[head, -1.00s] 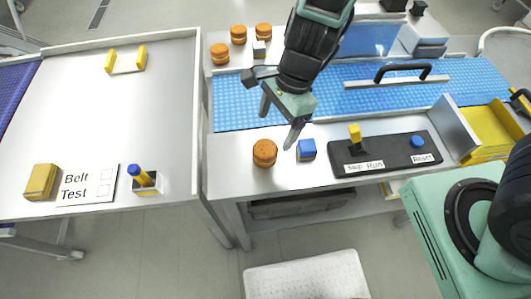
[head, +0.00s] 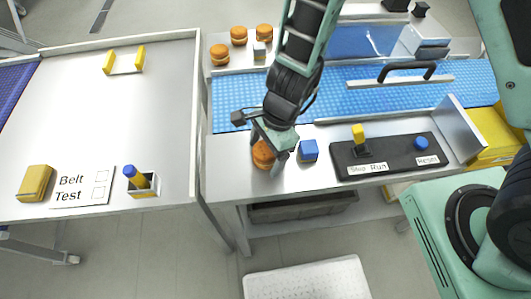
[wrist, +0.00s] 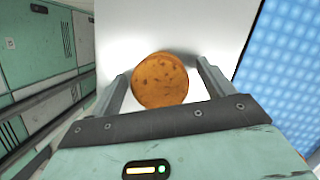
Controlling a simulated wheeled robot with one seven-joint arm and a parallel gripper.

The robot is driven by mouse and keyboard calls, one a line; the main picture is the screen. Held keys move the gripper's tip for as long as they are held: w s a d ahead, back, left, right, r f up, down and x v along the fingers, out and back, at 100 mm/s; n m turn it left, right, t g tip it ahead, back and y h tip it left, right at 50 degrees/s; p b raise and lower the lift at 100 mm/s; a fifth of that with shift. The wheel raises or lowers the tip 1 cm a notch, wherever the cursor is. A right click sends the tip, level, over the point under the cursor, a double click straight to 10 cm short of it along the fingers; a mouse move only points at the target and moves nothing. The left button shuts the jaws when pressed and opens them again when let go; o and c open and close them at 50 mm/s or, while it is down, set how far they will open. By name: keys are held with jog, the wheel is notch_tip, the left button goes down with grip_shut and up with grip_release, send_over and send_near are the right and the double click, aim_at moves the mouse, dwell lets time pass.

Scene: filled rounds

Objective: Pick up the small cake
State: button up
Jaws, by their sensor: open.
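The small cake (head: 263,155) is a round orange-brown piece on the front strip of the metal table, in front of the blue belt. In the wrist view the cake (wrist: 160,80) shows its speckled top between my two fingers. My gripper (head: 268,158) is open and low over the cake, with one finger on each side of it. In the wrist view the left finger of my gripper (wrist: 163,92) looks close to the cake, and there is a small gap at the right finger. I cannot tell whether either finger touches it.
A blue cube (head: 308,151) stands just right of my gripper. Further right is a black control panel (head: 386,157) with a yellow lever and a blue button. Several similar cakes (head: 239,36) and a grey block (head: 259,50) stand beyond the belt (head: 232,92).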

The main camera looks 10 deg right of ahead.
jog(key=c, duration=0.8)
jog(key=shift+o, duration=0.2)
jog(key=shift+r, duration=0.1)
